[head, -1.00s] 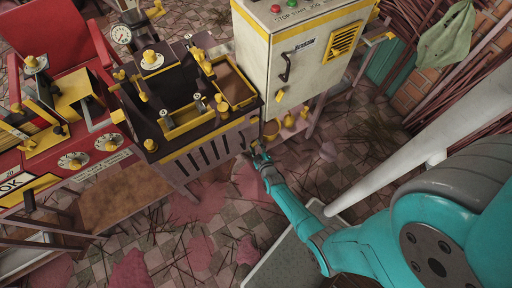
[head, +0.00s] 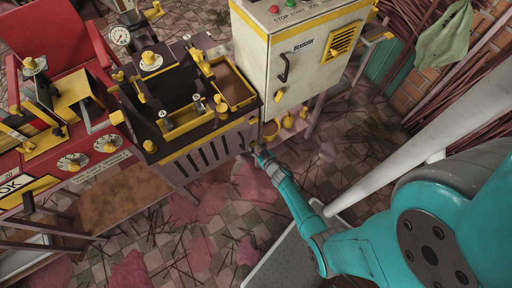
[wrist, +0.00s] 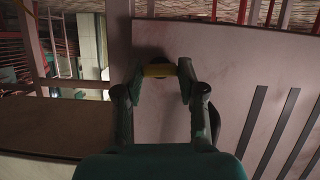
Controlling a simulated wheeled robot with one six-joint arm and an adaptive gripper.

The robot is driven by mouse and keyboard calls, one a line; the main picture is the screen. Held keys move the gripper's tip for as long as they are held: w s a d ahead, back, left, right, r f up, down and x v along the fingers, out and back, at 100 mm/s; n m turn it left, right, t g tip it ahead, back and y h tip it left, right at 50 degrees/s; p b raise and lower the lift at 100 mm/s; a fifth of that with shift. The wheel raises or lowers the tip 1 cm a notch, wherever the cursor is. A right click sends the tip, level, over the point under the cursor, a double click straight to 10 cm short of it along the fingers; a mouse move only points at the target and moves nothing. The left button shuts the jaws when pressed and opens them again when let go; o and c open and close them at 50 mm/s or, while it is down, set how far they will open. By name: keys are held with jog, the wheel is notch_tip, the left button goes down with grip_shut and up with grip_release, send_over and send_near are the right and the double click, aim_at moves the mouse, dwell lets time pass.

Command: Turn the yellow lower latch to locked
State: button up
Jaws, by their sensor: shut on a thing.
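The yellow lower latch (wrist: 159,70) shows in the wrist view as a short yellow bar on the pale side panel of the machine, with a dark round part behind it. My gripper (wrist: 160,75) is closed around it, one fingertip at each end of the bar. In the head view my gripper (head: 253,147) is at the lower right corner of the slotted machine, below the grey cabinet. The latch itself is hidden there by my gripper, and its turn angle is hard to read.
The grey cabinet (head: 305,65) with a dark handle and a small yellow latch (head: 279,95) stands just above my gripper. Yellow bottle-like things (head: 288,121) stand beneath it. A red machine (head: 85,150) is at left. Dark slots (wrist: 285,120) cut the panel. Debris litters the tiled floor.

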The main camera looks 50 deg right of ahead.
jog(key=shift+d+m, duration=0.1)
jog(key=shift+m, duration=0.3)
dwell(0.3)
jog(key=o, duration=1.1)
jog(key=shift+o, duration=0.2)
jog(key=v, duration=1.2)
jog(key=shift+d, duration=0.2)
jog(key=shift+a+r, duration=0.15)
